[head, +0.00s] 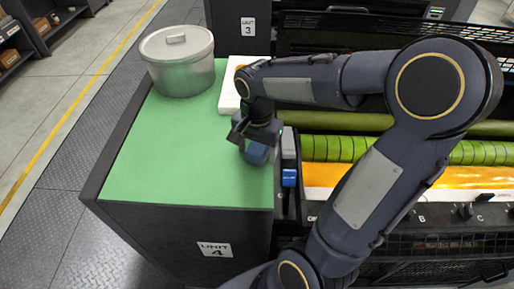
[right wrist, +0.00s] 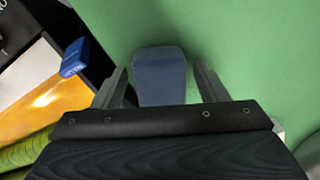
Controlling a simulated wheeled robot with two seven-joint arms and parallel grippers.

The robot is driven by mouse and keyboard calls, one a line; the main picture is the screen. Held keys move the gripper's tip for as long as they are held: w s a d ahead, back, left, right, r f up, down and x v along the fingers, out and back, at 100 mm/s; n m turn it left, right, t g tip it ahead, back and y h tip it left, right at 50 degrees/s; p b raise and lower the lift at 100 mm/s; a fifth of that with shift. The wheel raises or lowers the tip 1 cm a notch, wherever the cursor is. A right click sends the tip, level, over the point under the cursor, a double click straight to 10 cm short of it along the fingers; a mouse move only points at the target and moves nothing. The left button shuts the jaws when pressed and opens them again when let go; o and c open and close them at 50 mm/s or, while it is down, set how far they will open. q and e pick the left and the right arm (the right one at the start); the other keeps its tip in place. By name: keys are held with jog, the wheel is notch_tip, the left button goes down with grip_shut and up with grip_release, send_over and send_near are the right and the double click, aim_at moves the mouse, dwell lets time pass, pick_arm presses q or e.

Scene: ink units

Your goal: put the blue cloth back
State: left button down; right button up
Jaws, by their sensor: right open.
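The blue cloth (head: 256,154) appears as a small folded dark-blue block on the green top (head: 170,150) of unit 4, near its right edge. It also shows in the right wrist view (right wrist: 160,72). My right gripper (head: 250,138) is open over the cloth. In the right wrist view its fingers (right wrist: 162,84) stand on either side of the cloth, with a gap on each side. Part of the cloth is hidden by the gripper in the head view. My left gripper is not in view.
A lidded metal pot (head: 180,68) stands at the back left of the green top. A white item (head: 232,92) lies behind the gripper, partly hidden by my arm. A blue switch (head: 289,178) and the green and orange rollers are just right. The green top's left and front are clear.

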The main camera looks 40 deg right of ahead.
aim_at(257, 147)
jog(key=shift+r, duration=0.1)
notch_tip(257, 147, up, 11)
jog(key=s+a+f+n+t+y, duration=0.1)
jog(key=s+a+f+n+t, duration=0.1)
jog(key=s+a+n, duration=0.1)
jog(key=s+a+f+n+t+y, duration=0.1)
jog(key=s+a+f+n, duration=0.1)
jog(key=s+a+n, duration=0.1)
jog(key=s+a+f+n+t+y, duration=0.1)
jog(key=s+a+f+n+t, duration=0.1)
jog(key=s+n, duration=0.3)
jog(key=shift+s+a+f+t+y, duration=0.3)
jog(key=shift+s+a+f+y, duration=0.1)
jog(key=shift+a, duration=0.1)
